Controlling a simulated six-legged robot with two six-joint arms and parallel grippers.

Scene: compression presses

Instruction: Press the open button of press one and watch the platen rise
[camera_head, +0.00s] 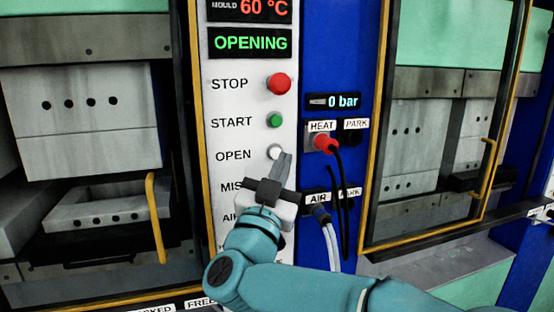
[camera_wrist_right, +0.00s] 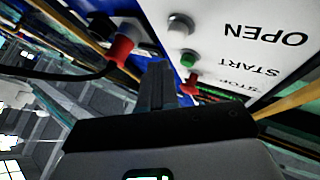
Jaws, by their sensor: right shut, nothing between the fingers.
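The white OPEN button (camera_head: 274,152) is on the light control panel (camera_head: 230,105), below the green START button (camera_head: 275,120) and red STOP button (camera_head: 278,84). The panel's display (camera_head: 250,43) reads OPENING in green. My right gripper (camera_head: 284,165) is shut and empty, its tips just beside the OPEN button and covering its lower right edge. In the right wrist view the gripper tips (camera_wrist_right: 158,75) show apart from the OPEN button (camera_wrist_right: 181,24). In the left press, an upper mould block (camera_head: 85,145) hangs clear above the lower mould half (camera_head: 105,212). My left gripper is not in view.
A red plug (camera_head: 325,143) with a black cable sits in the HEAT socket, and an air hose plug (camera_head: 321,214) is at AIR, both right of my gripper. The pressure display (camera_head: 333,102) reads 0 bar. A yellow-framed door (camera_head: 380,120) stands at the right press.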

